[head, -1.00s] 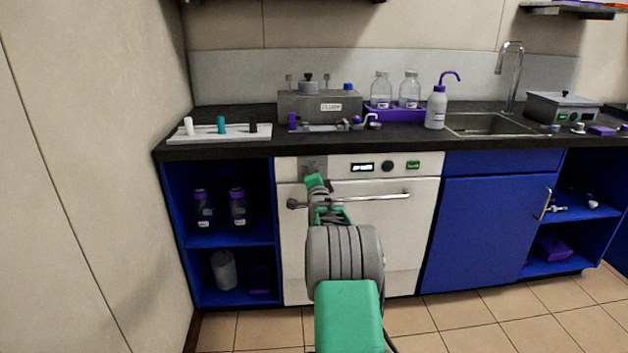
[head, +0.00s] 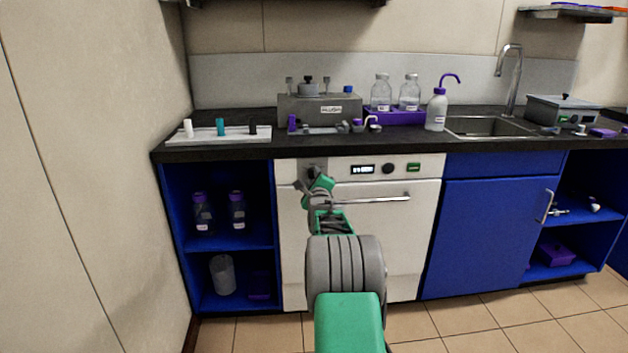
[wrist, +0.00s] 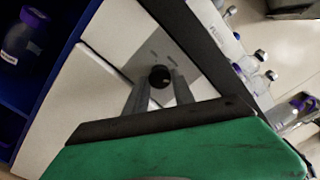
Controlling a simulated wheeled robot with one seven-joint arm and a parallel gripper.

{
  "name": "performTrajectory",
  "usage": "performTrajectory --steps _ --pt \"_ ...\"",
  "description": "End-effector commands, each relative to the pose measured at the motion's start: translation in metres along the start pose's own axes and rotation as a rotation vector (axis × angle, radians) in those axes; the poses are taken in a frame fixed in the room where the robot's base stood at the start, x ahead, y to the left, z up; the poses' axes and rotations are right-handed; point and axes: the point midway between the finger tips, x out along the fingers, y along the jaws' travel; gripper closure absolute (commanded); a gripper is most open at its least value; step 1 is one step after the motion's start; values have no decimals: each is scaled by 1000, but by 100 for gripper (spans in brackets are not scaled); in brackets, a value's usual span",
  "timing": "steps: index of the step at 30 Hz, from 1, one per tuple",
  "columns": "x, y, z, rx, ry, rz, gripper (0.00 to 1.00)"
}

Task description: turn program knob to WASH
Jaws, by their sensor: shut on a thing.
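The program knob (wrist: 159,77) is a round black knob on a grey panel, seen in the wrist view between my gripper's fingertips. The panel's markings are too small to read. My gripper (wrist: 160,88) is shut on the knob, one finger on each side. In the head view my gripper (head: 308,187) is at the upper left of the white washer front (head: 370,235), tilted, and partly hides the panel. A small display (head: 362,170), a second black knob (head: 388,168) and a green button (head: 413,167) sit to the right.
A door handle bar (head: 370,199) runs across the washer below the panel. The dark counter (head: 400,139) overhangs above. Open blue shelves (head: 222,240) with bottles are at left. The blue cabinet (head: 487,228) is at right. The tiled floor in front is clear.

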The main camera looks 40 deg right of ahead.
Motion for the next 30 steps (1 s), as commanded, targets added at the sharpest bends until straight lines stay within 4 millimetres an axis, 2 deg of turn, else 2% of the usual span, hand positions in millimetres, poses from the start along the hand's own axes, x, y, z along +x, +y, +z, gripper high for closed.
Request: performTrajectory --steps 10,26,27,30 --pt "0 0 0 153 -1 -1 100" --pt "0 0 0 182 -1 -1 100" --pt "0 0 0 182 -1 0 69" --pt "0 0 0 182 -1 0 61"
